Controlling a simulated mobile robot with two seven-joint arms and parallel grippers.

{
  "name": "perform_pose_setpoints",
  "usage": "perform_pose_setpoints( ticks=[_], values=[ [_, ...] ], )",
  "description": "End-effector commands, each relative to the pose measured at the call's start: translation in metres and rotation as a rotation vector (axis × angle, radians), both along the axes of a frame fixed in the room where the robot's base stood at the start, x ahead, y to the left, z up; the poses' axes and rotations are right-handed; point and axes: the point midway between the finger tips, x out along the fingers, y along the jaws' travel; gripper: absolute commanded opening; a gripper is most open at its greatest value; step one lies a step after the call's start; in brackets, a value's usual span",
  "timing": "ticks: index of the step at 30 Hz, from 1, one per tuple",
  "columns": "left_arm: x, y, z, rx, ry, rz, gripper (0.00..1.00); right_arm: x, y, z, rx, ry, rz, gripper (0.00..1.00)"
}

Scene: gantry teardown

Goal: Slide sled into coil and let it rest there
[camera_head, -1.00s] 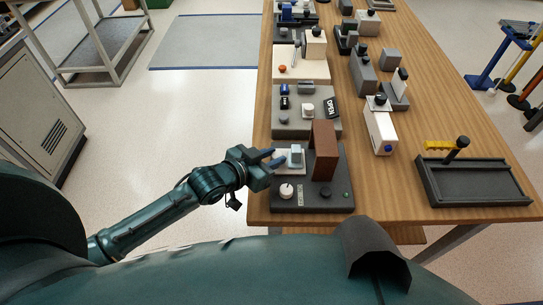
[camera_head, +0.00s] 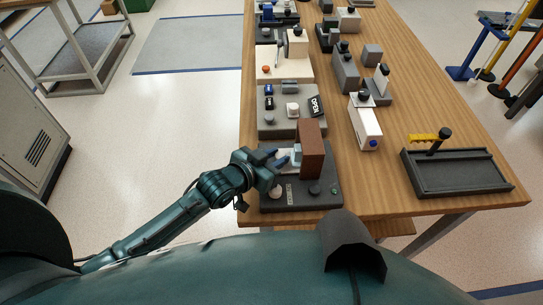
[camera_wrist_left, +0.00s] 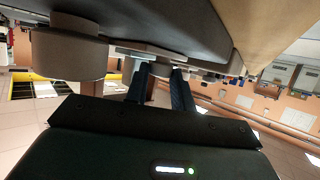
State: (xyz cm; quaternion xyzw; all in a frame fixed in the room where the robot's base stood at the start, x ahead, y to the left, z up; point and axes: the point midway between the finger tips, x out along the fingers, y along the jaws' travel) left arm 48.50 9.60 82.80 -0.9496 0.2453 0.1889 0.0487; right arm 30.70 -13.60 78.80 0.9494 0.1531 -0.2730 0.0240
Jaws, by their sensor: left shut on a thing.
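The sled (camera_head: 295,156) is a small pale block with a whitish plate, low on a dark grey base unit (camera_head: 325,187). The coil, which I take to be the upright brown block (camera_head: 313,146), stands on the same unit just right of the sled. The sled's right end meets the coil's left face; I cannot tell how far it is inside. My left gripper (camera_head: 279,158) is shut on the sled's left side. Its two dark fingers (camera_wrist_left: 162,85) also show in the left wrist view, where the sled is not clearly visible. My right gripper is not in view.
Another grey unit with an OPEN sign (camera_head: 316,105) stands behind. A white block (camera_head: 366,129) and a dark tray (camera_head: 458,188) are to the right, with bare tabletop between.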

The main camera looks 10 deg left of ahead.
Motion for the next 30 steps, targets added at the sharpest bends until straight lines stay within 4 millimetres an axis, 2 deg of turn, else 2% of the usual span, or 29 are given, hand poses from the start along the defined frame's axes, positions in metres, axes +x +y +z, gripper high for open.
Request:
perform_pose_setpoints(
  ticks=[5, 14, 17, 30],
  values=[
    [0.0, 0.0, 0.0, 0.0, 0.0, 0.0, 0.34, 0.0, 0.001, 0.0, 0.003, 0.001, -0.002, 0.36],
    [-0.004, 0.003, 0.001, 0.0, 0.001, 0.0, 0.34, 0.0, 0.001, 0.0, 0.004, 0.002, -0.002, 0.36],
    [-0.015, 0.009, 0.006, 0.001, 0.003, 0.0, 0.34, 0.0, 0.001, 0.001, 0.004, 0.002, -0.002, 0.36],
    [-0.09, 0.049, 0.041, 0.002, 0.003, -0.002, 0.34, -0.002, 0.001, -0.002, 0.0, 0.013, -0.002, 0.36]
  ],
)
